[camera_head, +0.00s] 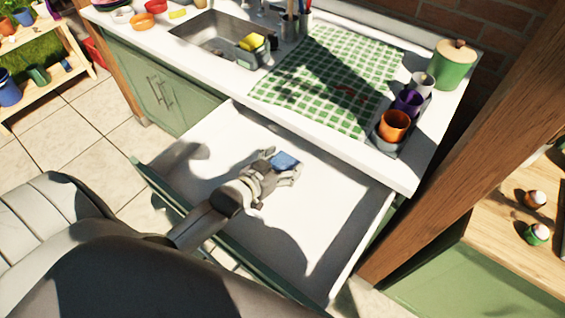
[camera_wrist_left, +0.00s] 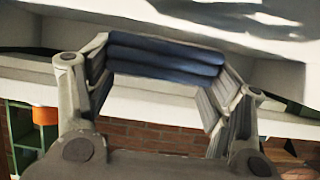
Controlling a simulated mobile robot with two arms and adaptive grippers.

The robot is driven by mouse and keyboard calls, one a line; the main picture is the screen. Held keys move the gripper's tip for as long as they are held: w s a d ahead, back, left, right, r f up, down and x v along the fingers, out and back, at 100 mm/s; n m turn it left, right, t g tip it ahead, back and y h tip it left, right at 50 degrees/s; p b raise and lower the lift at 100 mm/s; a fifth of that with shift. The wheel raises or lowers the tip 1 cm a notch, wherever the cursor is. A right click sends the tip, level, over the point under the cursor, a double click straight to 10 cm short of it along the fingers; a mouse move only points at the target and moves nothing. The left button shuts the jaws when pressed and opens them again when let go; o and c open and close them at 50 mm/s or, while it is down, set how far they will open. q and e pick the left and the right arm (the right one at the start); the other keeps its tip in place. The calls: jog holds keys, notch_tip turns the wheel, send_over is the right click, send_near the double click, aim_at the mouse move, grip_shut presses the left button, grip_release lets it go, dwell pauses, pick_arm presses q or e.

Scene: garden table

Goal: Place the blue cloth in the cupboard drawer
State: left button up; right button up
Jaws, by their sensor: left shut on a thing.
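The blue cloth (camera_head: 285,160) is a small folded bundle between the fingertips of my left gripper (camera_head: 281,167). In the left wrist view the folded cloth (camera_wrist_left: 165,60) shows as stacked dark blue layers between both fingers. My left gripper is shut on it. The cupboard drawer (camera_head: 345,212) is pulled open, with a white, empty inside and a green front. The gripper and cloth are inside the drawer's outline in the head view; I cannot tell whether the cloth touches the bottom. My right gripper is not in view.
The white counter (camera_head: 425,160) overhangs the drawer's back. On it are a sink (camera_head: 210,32), a green checked cloth (camera_head: 330,75), colored cups (camera_head: 394,125) and a green canister (camera_head: 452,66). A wooden post (camera_head: 475,140) stands to the right of the drawer.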

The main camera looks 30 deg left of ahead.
pick_arm(q)
jog(key=shift+f, duration=0.5)
jog(key=o, duration=0.9)
jog(key=shift+s+f, duration=0.1)
jog(key=shift+f, duration=0.05)
jog(key=shift+c, duration=0.2)
jog(key=shift+w+r+b+v, duration=0.1)
jog(key=shift+r+v, duration=0.1)
jog(key=shift+v, duration=1.1)
jog(key=shift+w+r+b+v, duration=0.1)
jog(key=shift+r+v, duration=0.1)
jog(key=shift+v, duration=1.15)
jog(key=shift+w+r+b+v, duration=0.1)
jog(key=shift+r+v, duration=0.1)
jog(key=shift+v, duration=1.1)
